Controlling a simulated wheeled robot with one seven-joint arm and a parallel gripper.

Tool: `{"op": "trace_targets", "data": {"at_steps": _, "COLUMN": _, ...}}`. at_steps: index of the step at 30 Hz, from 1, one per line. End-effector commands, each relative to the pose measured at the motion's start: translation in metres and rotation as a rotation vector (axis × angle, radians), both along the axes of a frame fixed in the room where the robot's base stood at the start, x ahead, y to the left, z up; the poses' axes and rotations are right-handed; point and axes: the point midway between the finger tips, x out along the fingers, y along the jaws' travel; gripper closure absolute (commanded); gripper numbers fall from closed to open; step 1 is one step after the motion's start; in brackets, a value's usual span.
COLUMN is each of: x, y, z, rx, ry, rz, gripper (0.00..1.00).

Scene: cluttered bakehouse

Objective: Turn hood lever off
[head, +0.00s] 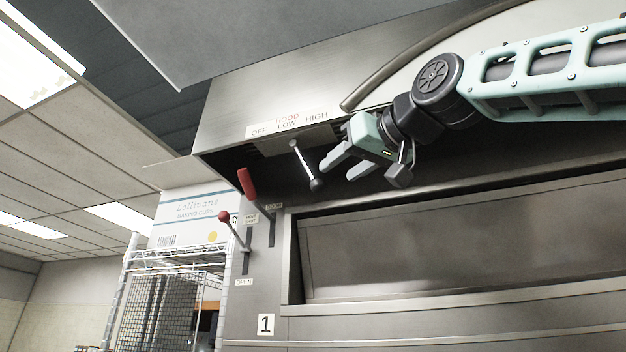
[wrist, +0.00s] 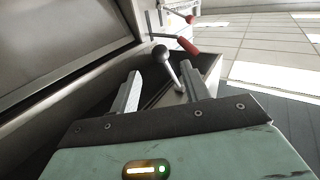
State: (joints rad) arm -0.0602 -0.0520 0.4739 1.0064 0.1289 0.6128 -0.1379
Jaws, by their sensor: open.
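The hood lever (head: 304,164) is a thin metal rod with a dark ball end. It hangs under the hood's edge, tilted down and to the right, below the label strip (head: 288,124) reading OFF, LOW, HIGH. I cannot tell its exact setting. My gripper (head: 337,170) is open and empty, just right of the lever, fingers pointing left towards it. In the wrist view the lever's ball (wrist: 160,53) and rod appear between the two fingertips (wrist: 160,74), seemingly just beyond them. No contact shows.
A red-handled lever (head: 247,184) and a red-ball lever (head: 225,217) stick out of the oven front, left and below. The hood panel (head: 260,85) is close above my gripper. A baking cups box (head: 185,212) sits on a wire rack (head: 165,262) at left.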

Motion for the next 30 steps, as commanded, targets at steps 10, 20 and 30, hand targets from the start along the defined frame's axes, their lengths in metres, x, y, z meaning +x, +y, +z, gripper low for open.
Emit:
{"op": "trace_targets", "data": {"at_steps": 10, "x": 0.056, "y": 0.041, "z": 0.005, "rx": -0.001, "ry": 0.003, "rz": 0.003, "gripper": 0.54}}
{"op": "trace_targets", "data": {"at_steps": 20, "x": 0.082, "y": 0.059, "z": 0.001, "rx": 0.000, "ry": 0.000, "rz": 0.002, "gripper": 0.54}}
{"op": "trace_targets", "data": {"at_steps": 30, "x": 0.084, "y": 0.059, "z": 0.000, "rx": -0.001, "ry": -0.001, "rz": 0.001, "gripper": 0.62}}
